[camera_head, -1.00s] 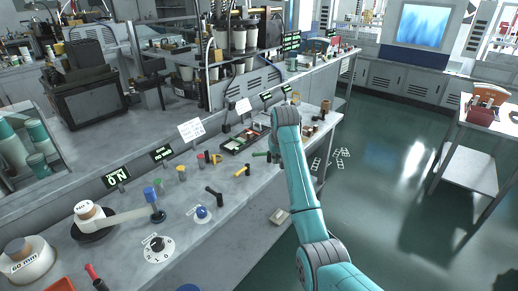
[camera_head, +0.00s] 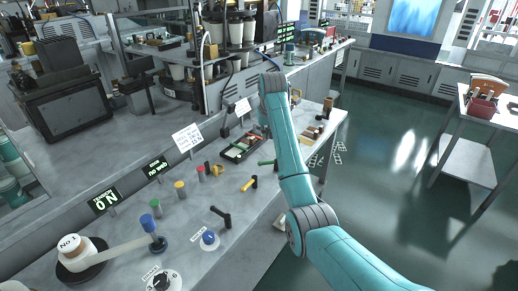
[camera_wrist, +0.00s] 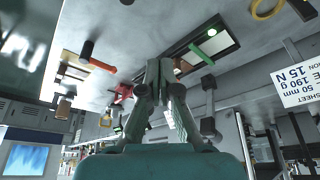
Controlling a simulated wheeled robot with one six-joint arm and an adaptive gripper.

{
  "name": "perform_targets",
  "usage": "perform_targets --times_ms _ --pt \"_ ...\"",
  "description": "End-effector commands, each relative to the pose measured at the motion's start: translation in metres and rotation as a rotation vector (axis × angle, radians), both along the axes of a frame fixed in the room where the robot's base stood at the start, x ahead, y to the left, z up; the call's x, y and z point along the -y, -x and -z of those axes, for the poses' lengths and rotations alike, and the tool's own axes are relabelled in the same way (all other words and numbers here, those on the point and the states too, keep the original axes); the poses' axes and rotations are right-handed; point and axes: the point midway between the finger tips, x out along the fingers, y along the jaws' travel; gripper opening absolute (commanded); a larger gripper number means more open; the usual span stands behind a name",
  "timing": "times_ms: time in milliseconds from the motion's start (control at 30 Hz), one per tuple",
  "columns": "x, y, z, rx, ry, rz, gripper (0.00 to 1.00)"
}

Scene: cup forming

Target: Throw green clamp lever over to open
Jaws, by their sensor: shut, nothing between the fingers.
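A white sign (camera_head: 187,138) stands at the back. Open floor lies right of the bench.

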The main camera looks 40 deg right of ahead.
Motion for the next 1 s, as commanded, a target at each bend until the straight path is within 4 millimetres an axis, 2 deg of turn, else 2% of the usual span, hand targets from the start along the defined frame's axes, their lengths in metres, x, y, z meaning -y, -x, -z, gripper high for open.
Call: perform_targets --times_ms 167,500,800,1000 --pt "0.002 -0.004 0.013 -0.003 -0.001 0.0 0.0" --pt "0.01 -0.021 0.063 -0.002 -0.001 0.0 0.0" --pt "0.014 -0.031 0.095 -0.001 0.0 0.0 0.0" --pt "0.008 -0.018 0.097 0.0 0.0 0.0 0.0"
